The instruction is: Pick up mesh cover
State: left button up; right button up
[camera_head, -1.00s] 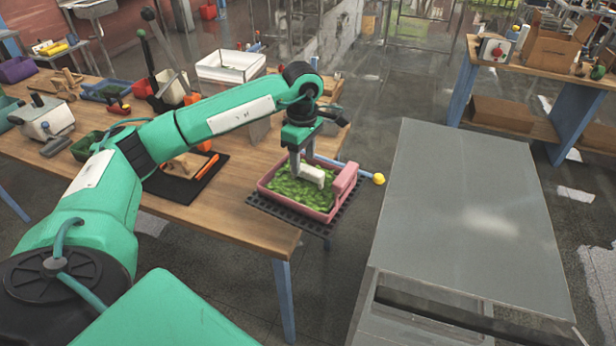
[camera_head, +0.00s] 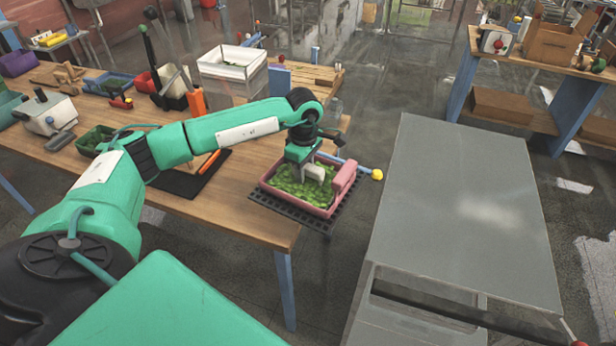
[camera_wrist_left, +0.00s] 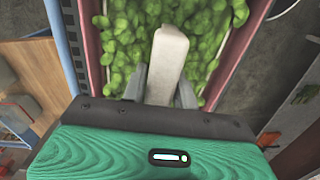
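I cannot clearly make out a mesh cover; a black slatted grille (camera_head: 262,198) shows under the pink tray (camera_head: 350,169), and I cannot tell whether that is it. The tray holds small green leaves (camera_head: 290,187). My left gripper (camera_head: 311,172) points down over the tray. In the left wrist view, its two grey fingers (camera_wrist_left: 161,88) stand on either side of a pale bar (camera_wrist_left: 168,58), close against it. The green leaves (camera_wrist_left: 122,45) lie beyond. Whether the fingers press on the bar cannot be told. My right gripper is out of view.
The wooden table (camera_head: 250,228) carries several tools and containers, including a white box (camera_head: 232,62) and a black mat (camera_head: 185,184). A yellow-ended blue bar (camera_head: 376,174) sticks out beside the tray. A large grey metal-topped unit (camera_head: 465,210) stands right, across a gap of floor.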

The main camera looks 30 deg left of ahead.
pick_arm(q)
jog(key=c, duration=0.5)
jog(key=shift+r, duration=0.15)
